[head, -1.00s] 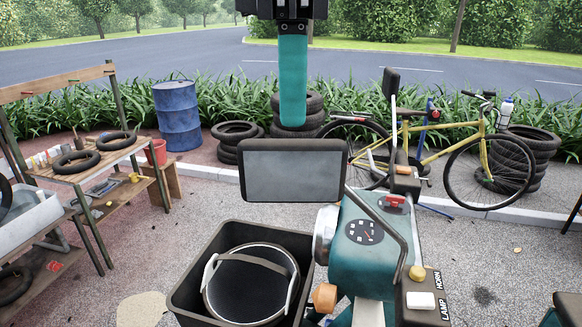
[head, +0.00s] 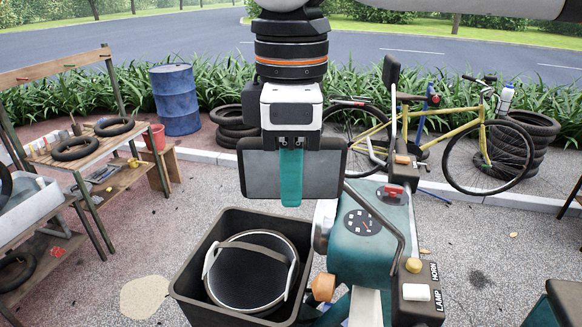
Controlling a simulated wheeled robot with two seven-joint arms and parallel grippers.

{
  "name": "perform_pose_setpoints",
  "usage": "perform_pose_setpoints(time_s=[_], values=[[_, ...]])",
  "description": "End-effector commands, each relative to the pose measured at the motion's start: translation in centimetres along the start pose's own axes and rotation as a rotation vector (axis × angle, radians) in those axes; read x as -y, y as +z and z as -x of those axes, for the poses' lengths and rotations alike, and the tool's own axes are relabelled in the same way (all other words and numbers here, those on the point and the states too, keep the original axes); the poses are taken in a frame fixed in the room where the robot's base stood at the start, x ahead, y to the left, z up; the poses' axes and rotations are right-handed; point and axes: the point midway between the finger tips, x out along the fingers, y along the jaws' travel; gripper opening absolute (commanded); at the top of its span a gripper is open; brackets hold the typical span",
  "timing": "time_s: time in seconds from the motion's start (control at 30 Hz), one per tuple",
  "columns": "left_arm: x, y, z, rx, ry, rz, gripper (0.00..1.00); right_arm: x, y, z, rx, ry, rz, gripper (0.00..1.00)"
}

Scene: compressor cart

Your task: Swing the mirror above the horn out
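A wide dark-framed mirror (head: 323,176) with a grey face hangs at the centre. A bent grey rod (head: 392,217) runs from its right edge down to the cart's dark panel, by the yellow button (head: 413,265) and the word HORN. My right gripper (head: 291,190) points down over the mirror. Its teal finger part overlaps the middle of the mirror face; I cannot tell whether it touches. Only one teal shape shows, so the opening between the fingers is hidden. A second, narrow dark mirror (head: 390,72) stands upright on a stalk behind the teal cart body (head: 365,250). My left gripper is out of view.
A black bin (head: 190,290) holding a bucket (head: 250,295) stands below the mirror. A yellow bicycle (head: 455,133) and stacked tyres stand behind on the right. A blue barrel (head: 176,100) and a wooden bench (head: 85,165) are on the left. Open paving lies between bench and bin.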

Motion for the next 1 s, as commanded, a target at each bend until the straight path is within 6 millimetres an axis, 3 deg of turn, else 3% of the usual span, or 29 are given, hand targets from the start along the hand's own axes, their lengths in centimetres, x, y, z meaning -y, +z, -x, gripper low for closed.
perform_pose_setpoints(time_s=[0.03,0.2,0.57,1.0], values=[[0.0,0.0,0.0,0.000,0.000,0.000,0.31,0.0,0.0,0.0,0.000,0.000,0.000,0.24],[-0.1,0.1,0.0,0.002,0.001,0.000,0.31,0.0,0.0,0.0,0.000,0.000,0.001,0.00],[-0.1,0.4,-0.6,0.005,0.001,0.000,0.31,-0.4,0.0,-0.1,0.000,0.000,0.027,0.00],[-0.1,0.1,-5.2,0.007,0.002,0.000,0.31,-4.5,-0.6,-0.5,0.002,-0.001,0.311,0.00]])
